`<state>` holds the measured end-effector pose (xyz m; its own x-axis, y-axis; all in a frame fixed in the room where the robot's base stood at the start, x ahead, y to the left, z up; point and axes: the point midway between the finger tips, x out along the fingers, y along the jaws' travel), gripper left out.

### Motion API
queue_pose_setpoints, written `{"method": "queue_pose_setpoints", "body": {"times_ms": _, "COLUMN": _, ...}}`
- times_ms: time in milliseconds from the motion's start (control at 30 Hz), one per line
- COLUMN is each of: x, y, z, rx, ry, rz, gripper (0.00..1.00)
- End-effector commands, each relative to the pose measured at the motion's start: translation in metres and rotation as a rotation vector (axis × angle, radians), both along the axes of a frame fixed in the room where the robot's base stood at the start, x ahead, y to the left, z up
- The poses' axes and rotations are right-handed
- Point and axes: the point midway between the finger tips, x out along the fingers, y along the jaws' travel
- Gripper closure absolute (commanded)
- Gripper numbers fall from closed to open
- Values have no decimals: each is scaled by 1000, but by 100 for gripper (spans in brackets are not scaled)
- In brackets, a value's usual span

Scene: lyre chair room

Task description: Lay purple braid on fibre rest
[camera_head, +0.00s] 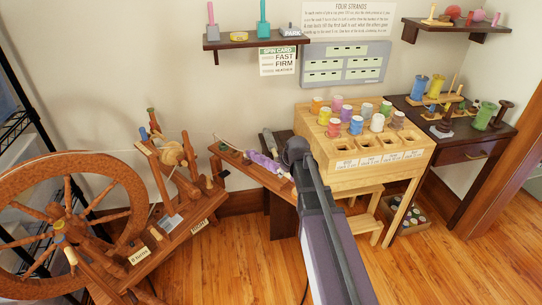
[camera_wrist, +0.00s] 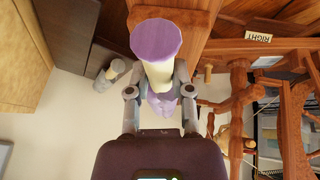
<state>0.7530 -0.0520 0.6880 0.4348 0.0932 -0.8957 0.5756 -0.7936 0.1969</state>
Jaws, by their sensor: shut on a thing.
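The purple braid (camera_head: 264,163) shows in the head view as a lumpy purple length over a narrow wooden board (camera_head: 226,153), which looks like the fibre rest. I cannot tell whether the braid touches the board. In the head view my arm hides the gripper's fingers.
A spinning wheel (camera_head: 64,184) stands left of the board. A wooden rack (camera_head: 330,157) with several coloured spools stands to the right. Shelves hang on the wall.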

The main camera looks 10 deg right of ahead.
Motion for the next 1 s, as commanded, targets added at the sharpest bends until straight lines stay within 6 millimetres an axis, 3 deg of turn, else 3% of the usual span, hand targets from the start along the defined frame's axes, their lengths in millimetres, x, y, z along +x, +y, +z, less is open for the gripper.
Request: {"method": "queue_pose_setpoints", "body": {"times_ms": 1000, "x": 0, "y": 0, "z": -13, "rx": 0, "ry": 0, "rz": 0, "gripper": 100}}
